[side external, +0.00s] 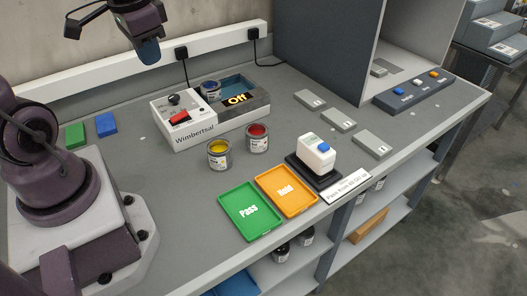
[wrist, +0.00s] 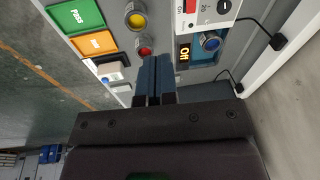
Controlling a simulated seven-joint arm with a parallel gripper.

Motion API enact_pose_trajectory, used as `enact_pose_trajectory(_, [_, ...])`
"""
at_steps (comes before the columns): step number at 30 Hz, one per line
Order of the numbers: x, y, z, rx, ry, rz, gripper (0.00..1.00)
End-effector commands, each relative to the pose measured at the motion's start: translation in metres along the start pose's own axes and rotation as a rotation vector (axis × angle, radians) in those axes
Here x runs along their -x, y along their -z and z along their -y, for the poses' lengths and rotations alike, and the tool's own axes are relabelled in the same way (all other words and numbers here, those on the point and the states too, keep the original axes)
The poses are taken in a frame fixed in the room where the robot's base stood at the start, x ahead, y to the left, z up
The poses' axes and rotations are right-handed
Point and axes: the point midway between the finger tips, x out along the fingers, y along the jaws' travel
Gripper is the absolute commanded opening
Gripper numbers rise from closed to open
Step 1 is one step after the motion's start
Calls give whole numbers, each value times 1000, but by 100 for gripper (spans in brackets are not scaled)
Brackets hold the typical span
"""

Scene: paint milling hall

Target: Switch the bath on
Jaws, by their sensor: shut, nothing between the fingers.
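The bath (side external: 190,138) is a white and grey box marked "Wimbertsal" near the back of the bench. Its display (side external: 237,99) reads "Off". A red switch (side external: 180,118) and a black knob (side external: 173,99) sit on its white top. A blue-topped can (side external: 211,88) stands in the basin. In the wrist view the red switch (wrist: 190,6) and display (wrist: 184,53) show at the top. My gripper (side external: 149,52) is raised above the back of the bench, apart from the bath. Its blue fingers (wrist: 155,62) are shut and empty.
Yellow (side external: 219,154) and red (side external: 257,138) paint cans stand in front of the bath. A green Pass tray (side external: 250,230), an orange Hold tray (side external: 305,209) and a white device with a blue button (side external: 318,155) lie further forward. Cables run to the wall trunking (side external: 215,40).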

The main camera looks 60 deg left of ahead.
Motion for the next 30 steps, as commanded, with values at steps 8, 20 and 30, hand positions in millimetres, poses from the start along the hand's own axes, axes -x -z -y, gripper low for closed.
enact_pose_trajectory(8, [56,-22,-76,83,-85,-272,0])
enact_pose_trajectory(20, [73,-26,-97,-24,-128,-355,49])
enact_pose_trajectory(30, [6,0,-22,225,-10,-24,49])
